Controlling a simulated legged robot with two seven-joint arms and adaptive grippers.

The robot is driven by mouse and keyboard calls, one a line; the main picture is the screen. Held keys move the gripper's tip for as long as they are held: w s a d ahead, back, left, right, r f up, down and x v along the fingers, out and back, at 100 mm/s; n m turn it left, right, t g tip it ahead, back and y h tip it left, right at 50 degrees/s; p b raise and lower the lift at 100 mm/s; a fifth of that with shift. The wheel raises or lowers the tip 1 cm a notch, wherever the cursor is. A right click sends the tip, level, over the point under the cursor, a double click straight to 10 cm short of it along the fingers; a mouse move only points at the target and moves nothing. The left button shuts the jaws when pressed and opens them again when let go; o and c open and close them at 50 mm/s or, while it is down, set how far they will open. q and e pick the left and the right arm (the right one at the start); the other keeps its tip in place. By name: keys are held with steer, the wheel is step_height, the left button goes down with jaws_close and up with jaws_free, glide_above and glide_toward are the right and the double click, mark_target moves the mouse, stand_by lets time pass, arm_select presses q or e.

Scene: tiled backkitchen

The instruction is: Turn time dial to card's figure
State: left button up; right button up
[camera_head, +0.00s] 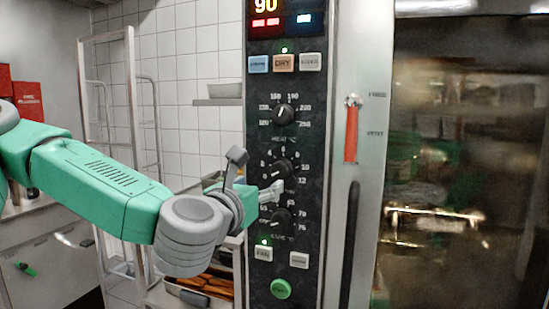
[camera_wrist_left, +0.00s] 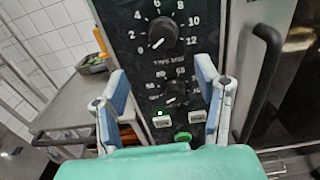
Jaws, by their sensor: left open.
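The time dial (camera_head: 281,168) is the black middle knob on the oven's dark control panel, with figures around it. In the left wrist view the time dial (camera_wrist_left: 163,33) stands above my fingertips, and its white mark points down-left, near the 0. My left gripper (camera_head: 270,193) is in front of the panel, just below the time dial. In the left wrist view my left gripper (camera_wrist_left: 164,78) is open, its two blue-padded fingers apart and nothing held. The lower knob (camera_wrist_left: 173,97) shows between the fingers. I see no card with a figure. My right gripper is not in view.
The heat dial (camera_head: 285,114) is above the time dial, and a lit display (camera_head: 280,18) is at the top. The oven's red handle (camera_head: 351,133) and glass door (camera_head: 470,150) are to the right. A metal rack (camera_head: 133,130) stands left, with a food tray (camera_head: 207,288) below.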

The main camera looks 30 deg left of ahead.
mark_target(278, 172)
arm_select(q)
steer(key=p+x, duration=0.5)
steer(key=x, duration=0.4)
steer(key=shift+w+a+f, duration=0.15)
steer(key=shift+w, duration=0.1)
steer(key=shift+w+d+r, duration=0.2)
steer(key=shift+w+d, duration=0.2)
steer(key=shift+w, duration=0.1)
steer(key=shift+w+d, duration=0.1)
steer(key=shift+d, duration=0.2)
steer(key=shift+a, duration=0.4)
steer(key=c, duration=0.9)
steer(key=shift+a+f, duration=0.1)
steer(key=shift+a, duration=0.15)
steer(key=shift+c, duration=1.3)
steer(key=shift+d, duration=0.1)
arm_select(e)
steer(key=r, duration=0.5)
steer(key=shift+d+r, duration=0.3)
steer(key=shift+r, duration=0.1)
